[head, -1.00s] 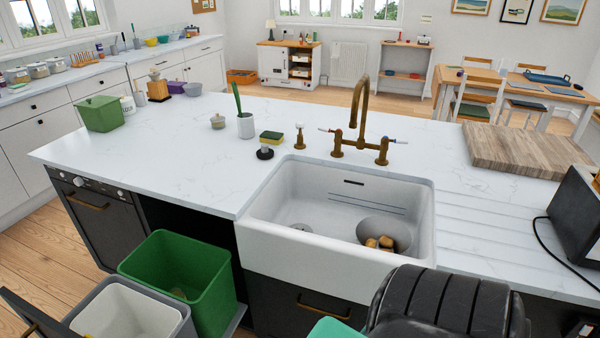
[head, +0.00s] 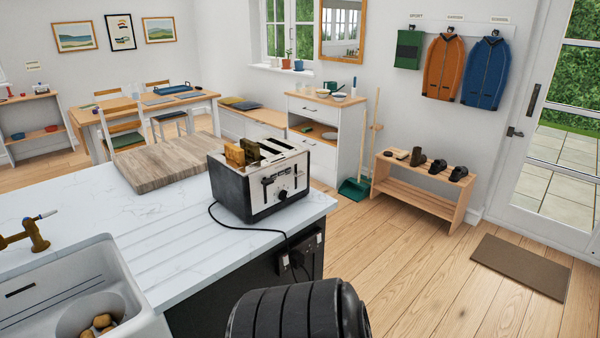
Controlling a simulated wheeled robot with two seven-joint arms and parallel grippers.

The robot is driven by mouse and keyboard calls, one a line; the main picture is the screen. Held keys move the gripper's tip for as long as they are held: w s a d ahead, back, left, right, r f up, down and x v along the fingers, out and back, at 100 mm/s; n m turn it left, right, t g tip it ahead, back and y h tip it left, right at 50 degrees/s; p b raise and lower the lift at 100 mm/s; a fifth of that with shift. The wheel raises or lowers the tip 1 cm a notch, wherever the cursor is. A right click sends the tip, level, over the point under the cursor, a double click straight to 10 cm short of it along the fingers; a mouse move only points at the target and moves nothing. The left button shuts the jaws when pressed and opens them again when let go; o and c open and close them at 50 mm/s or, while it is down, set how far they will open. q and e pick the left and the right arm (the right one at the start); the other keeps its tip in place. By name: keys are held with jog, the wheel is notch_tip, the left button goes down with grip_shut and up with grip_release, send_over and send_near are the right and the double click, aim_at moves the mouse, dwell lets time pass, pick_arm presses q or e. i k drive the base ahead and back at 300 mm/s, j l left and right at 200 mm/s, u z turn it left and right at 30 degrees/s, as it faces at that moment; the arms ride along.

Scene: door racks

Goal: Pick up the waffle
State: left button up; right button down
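A golden-brown flat piece (head: 234,155), which may be the waffle, stands upright out of a slot of the toaster (head: 262,185). A second, darker brown piece (head: 250,149) sticks up just behind it. They are too small to tell a waffle from bread. The toaster is black and silver and stands near the right end of the white counter. Neither of my grippers shows. Only a black ribbed part, likely of my own arm, shows at the bottom of the head view.
A wooden board (head: 165,166) lies left of the toaster. The toaster's cable (head: 248,230) hangs over the counter edge to a socket. The sink (head: 75,290) is at the lower left. A low shoe bench (head: 425,180) stands at the right. The floor (head: 420,270) before it is clear.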

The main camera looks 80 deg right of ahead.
aim_at(252, 149)
jog(key=z, duration=2.45)
jog(key=i+l+u, duration=0.3)
jog(key=i+l, duration=0.2)
jog(key=i+l+u, duration=0.3)
jog(key=i+l, duration=0.15)
jog(key=l, duration=0.25)
jog(key=i+l+u, duration=0.15)
jog(key=l, duration=0.25)
jog(key=i+l+u, duration=0.2)
jog(key=l, duration=0.2)
jog(key=i+l+u, duration=0.15)
jog(key=l, duration=0.25)
jog(key=i, duration=0.05)
